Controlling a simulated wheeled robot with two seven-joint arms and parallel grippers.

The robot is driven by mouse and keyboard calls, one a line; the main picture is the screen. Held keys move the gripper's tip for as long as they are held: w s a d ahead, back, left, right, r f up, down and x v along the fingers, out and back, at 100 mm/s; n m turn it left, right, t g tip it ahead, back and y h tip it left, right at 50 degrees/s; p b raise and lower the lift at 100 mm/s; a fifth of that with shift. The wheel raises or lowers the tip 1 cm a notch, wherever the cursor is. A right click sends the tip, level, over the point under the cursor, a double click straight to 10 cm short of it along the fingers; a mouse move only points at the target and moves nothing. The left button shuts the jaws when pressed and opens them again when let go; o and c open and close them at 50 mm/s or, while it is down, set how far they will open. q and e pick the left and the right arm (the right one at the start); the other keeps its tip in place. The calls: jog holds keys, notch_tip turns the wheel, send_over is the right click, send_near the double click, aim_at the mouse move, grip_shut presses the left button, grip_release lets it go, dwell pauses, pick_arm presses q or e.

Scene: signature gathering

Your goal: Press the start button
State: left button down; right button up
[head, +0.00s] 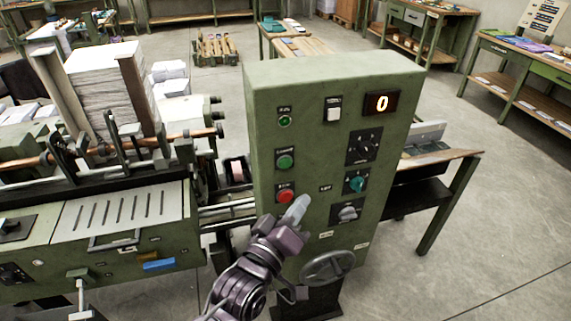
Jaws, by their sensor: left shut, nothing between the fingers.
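A green control cabinet (300,88) stands in the middle of the head view. On its left column are a small green lamp (285,121), a green button (285,161) and a red button (285,195); their labels are too small to read. A display (382,103) at the upper right shows 0. A white switch (333,109), a black dial (364,147), a teal knob (356,184) and a grey knob (348,213) are also on the face. My left gripper (297,208) is shut and empty, in front of the panel, just below and right of the red button.
A handwheel (327,266) sits low on the cabinet. Left of it is a green machine (120,220) with a tall paper stack (105,85). A side table (455,160) stands behind on the right. Workbenches line the room, with open floor between.

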aim_at(285, 163)
pick_arm(q)
jog(key=w+a, duration=0.1)
jog(key=w, duration=0.4)
jog(key=w+a, duration=0.1)
jog(key=w, duration=0.2)
jog(key=shift+w+a+b, duration=0.15)
jog(key=shift+a+b, duration=0.2)
jog(key=shift+b, duration=0.05)
dwell(0.5)
dwell(1.2)
jog(key=shift+w+a, duration=0.15)
jog(key=shift+w, duration=0.25)
